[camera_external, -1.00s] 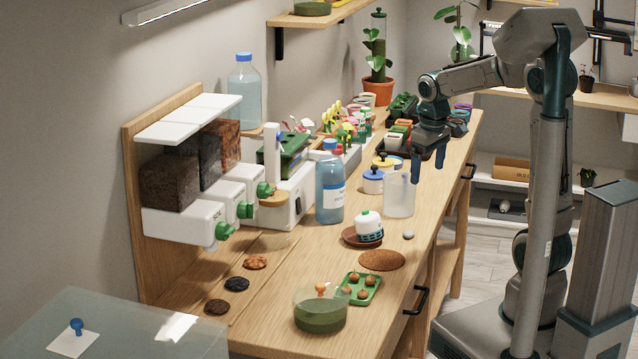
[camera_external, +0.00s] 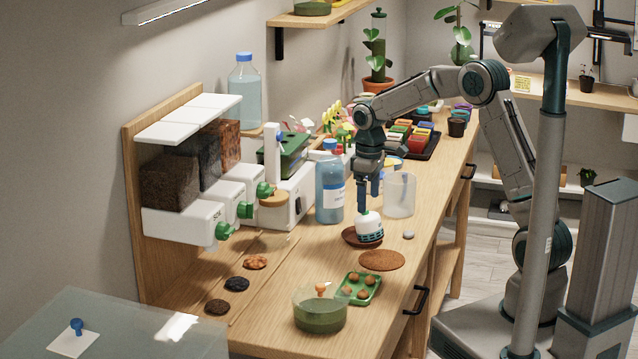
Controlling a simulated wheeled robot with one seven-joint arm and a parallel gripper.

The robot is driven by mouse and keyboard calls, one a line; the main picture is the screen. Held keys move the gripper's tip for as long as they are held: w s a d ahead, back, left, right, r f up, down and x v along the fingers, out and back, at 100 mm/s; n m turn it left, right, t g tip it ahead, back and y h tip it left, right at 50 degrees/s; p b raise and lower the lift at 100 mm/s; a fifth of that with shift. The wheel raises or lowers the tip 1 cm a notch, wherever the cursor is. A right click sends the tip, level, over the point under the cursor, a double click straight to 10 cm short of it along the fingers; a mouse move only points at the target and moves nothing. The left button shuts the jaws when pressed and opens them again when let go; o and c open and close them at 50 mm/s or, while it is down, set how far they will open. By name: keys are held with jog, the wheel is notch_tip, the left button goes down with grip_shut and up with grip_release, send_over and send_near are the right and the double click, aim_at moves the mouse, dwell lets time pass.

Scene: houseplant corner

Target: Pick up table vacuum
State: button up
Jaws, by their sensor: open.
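The table vacuum (camera_external: 370,229) is a small white, domed device with a dark green band. It stands upright on a brown saucer (camera_external: 349,237) near the middle of the bench. My gripper (camera_external: 368,202) points straight down just above it, with its blue fingers at the vacuum's top. The fingers are open and look empty. From this angle I cannot tell whether they straddle the top or touch it.
A blue bottle (camera_external: 329,187) stands close on the left and a clear beaker (camera_external: 400,194) just behind right. A grey pebble (camera_external: 408,235) and a brown round mat (camera_external: 382,260) lie in front. A green tray (camera_external: 360,288) and a glass bowl (camera_external: 320,312) are nearer the camera.

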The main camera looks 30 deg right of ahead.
aim_at(369, 213)
notch_tip(369, 213, down, 8)
jog(key=shift+s+d+r+p, duration=0.15)
jog(key=shift+r+p, duration=0.1)
jog(key=shift+p, duration=0.4)
jog(key=shift+c, duration=0.4)
jog(key=c, duration=1.2)
jog(key=shift+r, duration=0.1)
